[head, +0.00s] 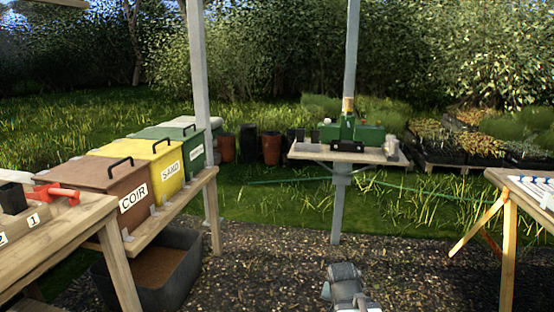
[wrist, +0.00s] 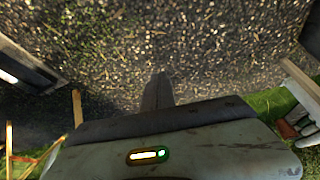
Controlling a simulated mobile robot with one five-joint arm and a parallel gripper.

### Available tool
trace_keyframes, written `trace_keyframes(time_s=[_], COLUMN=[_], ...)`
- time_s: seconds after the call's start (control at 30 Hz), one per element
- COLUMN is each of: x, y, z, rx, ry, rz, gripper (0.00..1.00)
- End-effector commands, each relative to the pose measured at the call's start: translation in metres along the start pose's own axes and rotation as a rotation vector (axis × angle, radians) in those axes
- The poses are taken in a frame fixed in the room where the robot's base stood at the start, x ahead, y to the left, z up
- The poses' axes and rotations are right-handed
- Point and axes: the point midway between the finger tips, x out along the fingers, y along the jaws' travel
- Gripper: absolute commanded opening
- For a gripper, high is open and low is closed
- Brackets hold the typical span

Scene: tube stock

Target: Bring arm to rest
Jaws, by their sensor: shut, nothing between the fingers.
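My arm (head: 345,288) shows at the bottom middle of the head view, grey and folded low over the gravel. In the wrist view, my gripper (wrist: 158,91) appears as a dark narrow shape at the middle, pointing over the gravel. Its fingers are together, with nothing seen between them. A grey panel of my own body with a small lit indicator fills the lower part of the wrist view. It hides what lies below.
At left are a wooden bench (head: 88,222) and lidded brown (head: 105,183), yellow (head: 160,159) and green (head: 190,140) bins. A shelf (head: 340,155) with a green device (head: 347,130) stands ahead. A table (head: 520,190) stands at right. The gravel (head: 260,265) between is clear.

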Motion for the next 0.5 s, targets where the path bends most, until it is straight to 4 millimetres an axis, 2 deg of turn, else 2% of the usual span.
trace_keyframes(time_s=[0.03,0.1,0.2,0.23,0.3,0.5], x=[-0.001,-0.006,-0.019,-0.021,-0.051,-0.104], y=[-0.003,-0.006,-0.004,-0.003,-0.003,-0.002], z=[0.023,0.055,0.094,0.097,0.082,0.058], rx=[-0.055,-0.151,-0.332,-0.39,-0.386,-0.383], ry=[-0.096,-0.23,-0.4,-0.412,-0.403,-0.401], rz=[-0.015,-0.046,-0.089,-0.095,-0.093,-0.091], gripper=[0.0,0.0,0.0,0.0,0.0,0.0])
